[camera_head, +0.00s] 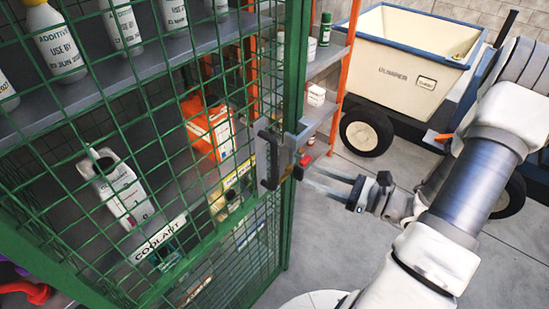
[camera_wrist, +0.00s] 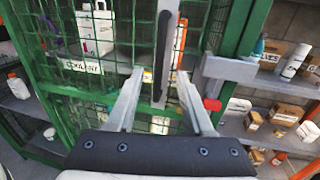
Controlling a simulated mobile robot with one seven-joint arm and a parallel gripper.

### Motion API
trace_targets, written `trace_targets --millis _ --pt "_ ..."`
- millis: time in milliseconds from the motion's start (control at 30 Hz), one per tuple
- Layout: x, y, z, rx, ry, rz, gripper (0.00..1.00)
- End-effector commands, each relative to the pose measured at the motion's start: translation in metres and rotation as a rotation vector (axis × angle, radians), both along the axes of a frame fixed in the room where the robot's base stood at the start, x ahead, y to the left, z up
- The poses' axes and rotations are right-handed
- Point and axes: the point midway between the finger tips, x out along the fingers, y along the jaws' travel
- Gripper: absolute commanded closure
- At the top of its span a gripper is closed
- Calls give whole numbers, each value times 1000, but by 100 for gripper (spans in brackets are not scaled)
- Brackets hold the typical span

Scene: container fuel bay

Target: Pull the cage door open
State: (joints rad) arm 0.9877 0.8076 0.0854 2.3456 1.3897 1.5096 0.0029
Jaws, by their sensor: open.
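The cage door (camera_head: 293,215) is green wire mesh in a green frame and looks shut. Its dark upright bar handle (camera_head: 268,157) sits on a grey latch plate near the frame post, with a red knob (camera_head: 302,160) beside it. My gripper (camera_head: 318,180) is open and empty, to the right of the handle and pointing toward it. In the wrist view, the handle (camera_wrist: 166,50) appears between my two fingers (camera_wrist: 160,75), seemingly beyond their tips. The grey latch (camera_wrist: 228,68) and red knob (camera_wrist: 212,104) lie to the right. I cannot tell the exact gap.
Behind the mesh are white bottles (camera_head: 58,40), a coolant jug (camera_head: 118,188) and an orange box (camera_head: 210,128). An orange-framed shelf (camera_head: 345,60) stands right of the cage. A cream dumper (camera_head: 410,70) is behind my arm. The floor (camera_head: 365,265) beside the cage shows clear.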

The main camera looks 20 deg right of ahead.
Motion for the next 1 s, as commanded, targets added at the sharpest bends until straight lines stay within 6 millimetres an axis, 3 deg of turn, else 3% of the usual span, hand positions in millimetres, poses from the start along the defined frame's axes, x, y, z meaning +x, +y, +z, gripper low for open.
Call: trace_targets --millis 300,500,967,1000 --pt "47 53 1 1 -1 6 48" --pt "69 76 1 -1 -1 4 48" --pt "80 86 0 -1 0 1 48" --pt "80 86 0 -1 0 1 52"
